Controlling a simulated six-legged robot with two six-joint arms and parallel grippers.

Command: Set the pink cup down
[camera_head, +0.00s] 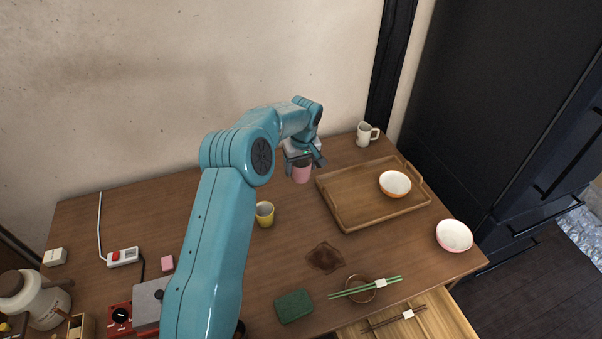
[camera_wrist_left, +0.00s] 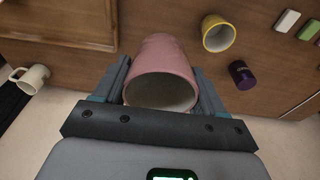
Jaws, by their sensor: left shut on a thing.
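The pink cup (camera_head: 301,174) is between the fingers of my left gripper (camera_head: 303,162), near the back of the table, just left of the wooden tray. In the left wrist view the pink cup (camera_wrist_left: 162,70) fills the space between the two fingers of the gripper (camera_wrist_left: 162,85), with its open mouth toward the camera. The left gripper is shut on it. I cannot tell whether the cup's base touches the table. My right gripper is not in view.
The wooden tray (camera_head: 345,217) holds an orange-rimmed bowl (camera_head: 395,183). A white mug (camera_head: 366,134) stands behind it. A yellow cup (camera_head: 264,213) stands left of the pink cup. A dark brown patch (camera_head: 325,257) and green sponge (camera_head: 294,306) lie nearer the front.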

